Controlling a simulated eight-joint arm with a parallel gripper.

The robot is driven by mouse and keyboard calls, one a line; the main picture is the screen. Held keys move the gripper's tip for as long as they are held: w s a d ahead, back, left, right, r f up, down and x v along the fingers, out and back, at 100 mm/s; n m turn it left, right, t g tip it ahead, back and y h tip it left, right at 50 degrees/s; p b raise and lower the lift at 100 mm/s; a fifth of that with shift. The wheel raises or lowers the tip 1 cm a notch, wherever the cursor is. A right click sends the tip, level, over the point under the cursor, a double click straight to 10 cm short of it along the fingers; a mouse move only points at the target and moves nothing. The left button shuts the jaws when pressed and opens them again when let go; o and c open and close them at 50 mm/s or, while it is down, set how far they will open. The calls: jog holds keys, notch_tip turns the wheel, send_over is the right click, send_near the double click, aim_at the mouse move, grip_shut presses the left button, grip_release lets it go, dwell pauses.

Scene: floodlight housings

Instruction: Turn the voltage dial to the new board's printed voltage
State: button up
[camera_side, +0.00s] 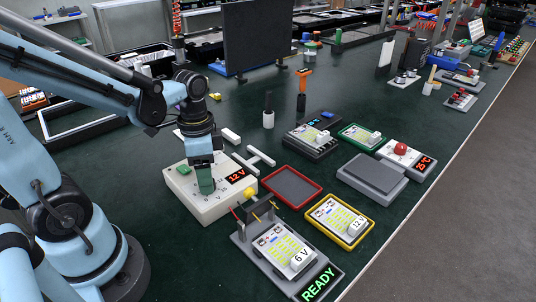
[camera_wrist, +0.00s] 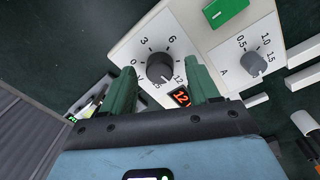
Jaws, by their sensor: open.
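The white power supply (camera_side: 205,208) shows a red "12 V" on its display (camera_side: 236,176). In the wrist view its dark voltage dial (camera_wrist: 160,67) has a scale with 0, 3, 6 and 12 readable, and its white mark points toward the 12 side. My gripper (camera_side: 205,180) is over the supply, its green fingers (camera_wrist: 160,72) open on either side of the dial; contact is not clear. A board labelled "6 V" (camera_side: 275,246) sits in the grey fixture (camera_side: 247,256), whose sign reads "READY". A board labelled "12 V" (camera_side: 335,217) lies in the yellow tray (camera_side: 313,239).
The supply also carries a second, grey dial (camera_wrist: 254,64) marked A and a green switch (camera_wrist: 225,11). An empty red-rimmed tray (camera_side: 291,187), a green tray (camera_side: 350,133) with a board and a grey block (camera_side: 372,173) stand to the right. A dark upright panel (camera_side: 254,35) stands behind.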

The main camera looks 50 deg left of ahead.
jog(key=shift+f, duration=0.55)
jog(key=c, duration=1)
jog(key=shift+c, duration=0.2)
